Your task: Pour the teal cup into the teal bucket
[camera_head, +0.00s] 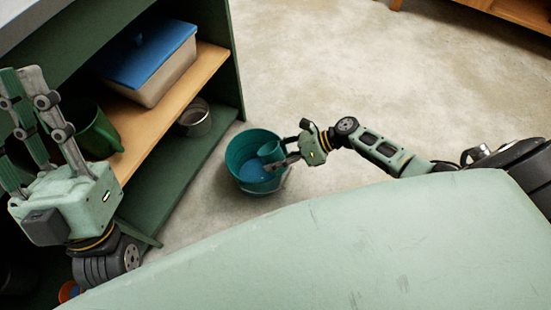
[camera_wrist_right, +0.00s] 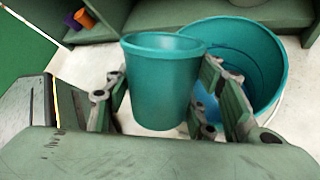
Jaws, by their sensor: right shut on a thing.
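The teal bucket (camera_head: 235,168) stands on the floor beside the shelf unit, with blue showing inside it. The teal cup (camera_head: 270,151) is over the bucket's mouth in the head view. My right gripper (camera_head: 287,152) is shut on the cup, at the bucket's right side. In the right wrist view the cup (camera_wrist_right: 163,85) sits between my right fingers (camera_wrist_right: 165,95), with the bucket (camera_wrist_right: 262,50) behind it to the right. What the cup holds is hidden, and its tilt is hard to tell. My left gripper (camera_head: 24,88) is raised, open and empty, at the far left.
The green shelf unit (camera_head: 238,70) holds a blue-lidded box (camera_head: 150,62), a green mug (camera_head: 98,133) and a metal tin (camera_head: 194,120). Small orange and purple things (camera_wrist_right: 80,19) show in the right wrist view. Floor (camera_head: 330,60) beyond the bucket is clear.

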